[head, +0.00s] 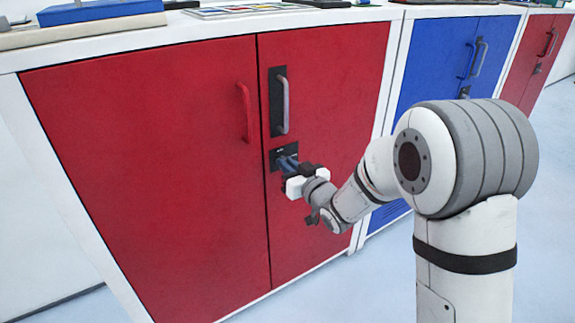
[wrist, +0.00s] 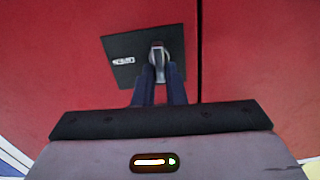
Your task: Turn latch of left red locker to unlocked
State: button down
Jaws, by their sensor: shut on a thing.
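The left red locker (head: 150,170) has two red doors, both closed. A black latch plate (head: 277,155) sits on its right door, below the grey handle. In the wrist view the dark latch plate (wrist: 121,60) carries a small white label and a grey latch knob (wrist: 159,50). My gripper (head: 290,165) is at the plate, its fingers close together. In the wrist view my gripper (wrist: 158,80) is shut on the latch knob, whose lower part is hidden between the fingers. I cannot read the label or tell the lock state.
A red handle (head: 245,112) is on the left door and a grey handle (head: 283,103) is just above the latch plate. A blue locker (head: 435,60) stands to the right, with another red locker (head: 535,55) beyond. Pale floor is clear in front.

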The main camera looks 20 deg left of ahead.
jog(key=shift+w+d+f+m+p, duration=0.15)
jog(key=shift+m+p, duration=0.55)
jog(key=shift+m, duration=2.15)
jog(key=shift+w+d+f+m+p, duration=0.15)
jog(key=shift+m+p, duration=0.55)
jog(key=shift+m, duration=2.2)
jog(key=shift+w+d+f+m+p, duration=0.15)
jog(key=shift+m+p, duration=0.55)
jog(key=shift+m, duration=2.15)
jog(key=c, duration=1.5)
grip_release()
jog(key=shift+a, duration=0.1)
jog(key=shift+s, duration=0.15)
jog(key=p+v, duration=0.1)
jog(key=v, duration=0.6)
jog(key=shift+s+d+f, duration=0.1)
jog(key=shift+s+d, duration=0.1)
jog(key=shift+d, duration=0.1)
